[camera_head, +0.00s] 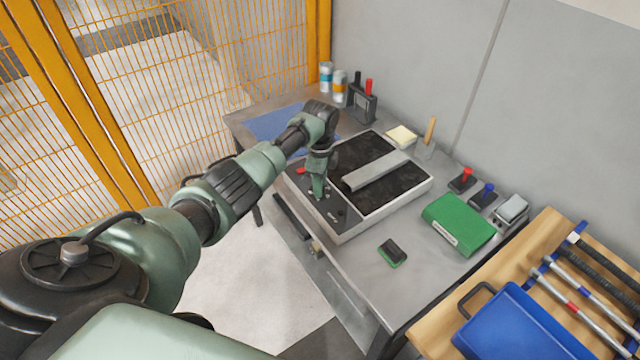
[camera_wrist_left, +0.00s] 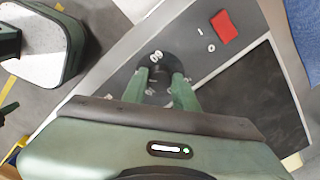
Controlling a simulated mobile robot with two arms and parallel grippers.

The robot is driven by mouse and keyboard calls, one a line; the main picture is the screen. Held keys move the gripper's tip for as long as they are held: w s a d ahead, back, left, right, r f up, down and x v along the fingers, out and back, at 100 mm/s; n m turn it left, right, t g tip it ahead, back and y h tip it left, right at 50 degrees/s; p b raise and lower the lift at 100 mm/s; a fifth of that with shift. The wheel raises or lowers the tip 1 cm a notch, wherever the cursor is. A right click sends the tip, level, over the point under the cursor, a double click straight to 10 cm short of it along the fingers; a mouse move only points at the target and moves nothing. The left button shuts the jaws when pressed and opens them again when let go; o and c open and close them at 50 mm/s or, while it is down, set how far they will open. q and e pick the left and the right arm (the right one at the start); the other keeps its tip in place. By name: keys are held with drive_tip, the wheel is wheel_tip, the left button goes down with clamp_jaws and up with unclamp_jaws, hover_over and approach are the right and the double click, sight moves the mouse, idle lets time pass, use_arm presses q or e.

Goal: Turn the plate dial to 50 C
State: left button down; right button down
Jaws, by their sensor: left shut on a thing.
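The hot plate unit (camera_head: 345,235) is a light grey box on the bench, with a dark control strip and a black plate surface (camera_head: 367,155). My left gripper (camera_head: 318,196) reaches down onto the control strip. In the left wrist view my left gripper (camera_wrist_left: 160,82) has its two green fingers shut on the round black plate dial (camera_wrist_left: 155,70). White markings show around the dial, but I cannot read the setting. A red switch (camera_wrist_left: 223,27) sits on the strip beside the dial. My right gripper is not in view.
A metal bar (camera_head: 376,171) lies on the black plate. A green binder (camera_head: 458,224), a green-and-black block (camera_head: 392,252) and stamps stand to the right. A blue tray (camera_head: 520,325) is at the front right. A blue mat (camera_head: 275,128) lies behind the unit.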

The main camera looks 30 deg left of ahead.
use_arm(q)
drive_tip(key=c, duration=1.1)
unclamp_jaws()
wheel_tip(320, 180, up, 8)
drive_tip(key=shift+f+b, duration=0.1)
drive_tip(key=shift+b, duration=0.3)
